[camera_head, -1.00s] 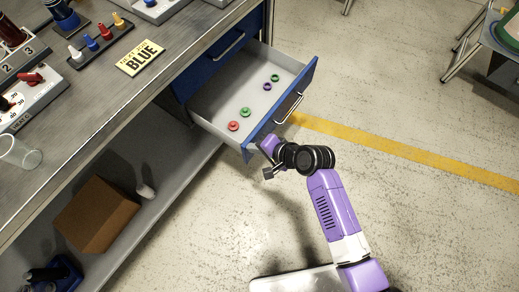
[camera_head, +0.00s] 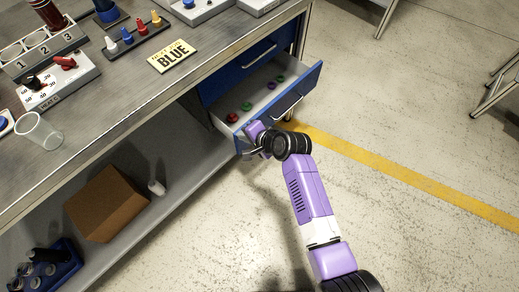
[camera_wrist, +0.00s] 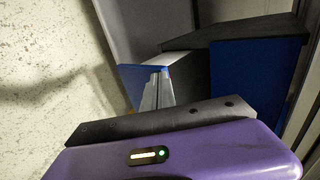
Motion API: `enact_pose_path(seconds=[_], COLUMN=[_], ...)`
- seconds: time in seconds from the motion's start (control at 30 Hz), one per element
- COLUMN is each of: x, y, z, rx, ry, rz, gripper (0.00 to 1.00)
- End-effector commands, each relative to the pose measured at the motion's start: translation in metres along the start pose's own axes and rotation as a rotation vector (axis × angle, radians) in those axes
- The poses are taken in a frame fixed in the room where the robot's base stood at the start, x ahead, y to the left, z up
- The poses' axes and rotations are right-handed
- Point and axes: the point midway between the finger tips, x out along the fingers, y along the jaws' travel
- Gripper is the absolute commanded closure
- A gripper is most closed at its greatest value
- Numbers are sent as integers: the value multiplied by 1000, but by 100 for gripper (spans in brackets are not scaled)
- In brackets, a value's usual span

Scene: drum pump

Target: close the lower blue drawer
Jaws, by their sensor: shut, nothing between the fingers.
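The lower blue drawer (camera_head: 309,87) is pulled partly out of the blue cabinet under the bench. Several small red, green and purple ring-shaped pieces lie in its grey tray. My gripper (camera_head: 250,150) is low at the near left corner of the drawer front, with the wrist close against the front; I cannot tell whether it touches. It is shut and holds nothing. In the wrist view a blue panel edge (camera_wrist: 140,75) and a larger blue panel (camera_wrist: 255,75) lie beyond the purple gripper body, and the fingertips are hard to make out.
The upper blue drawer (camera_head: 245,62) is shut above. The workbench (camera_head: 130,85) carries a yellow BLUE sign (camera_head: 172,56), a clear cup (camera_head: 40,131) and switch boxes. A cardboard box (camera_head: 107,203) stands on the lower shelf.

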Motion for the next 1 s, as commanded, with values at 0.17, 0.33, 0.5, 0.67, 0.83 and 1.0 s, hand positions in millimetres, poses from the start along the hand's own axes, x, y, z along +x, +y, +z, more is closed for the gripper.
enact_pose_path(seconds=[0.17, 0.33, 0.5, 0.67, 0.83, 1.0], x=[37, 61, 75, 82, 83, 83], y=[-28, -50, -65, -73, -75, -76], z=[0, 0, 0, 0, 0, 0], rx=[-1, 0, 1, 0, 0, 0], ry=[-1, 0, 0, 0, 0, -1], rz=[-1, -1, 0, 2, 2, 2], gripper=[100, 100, 100, 100, 100, 100])
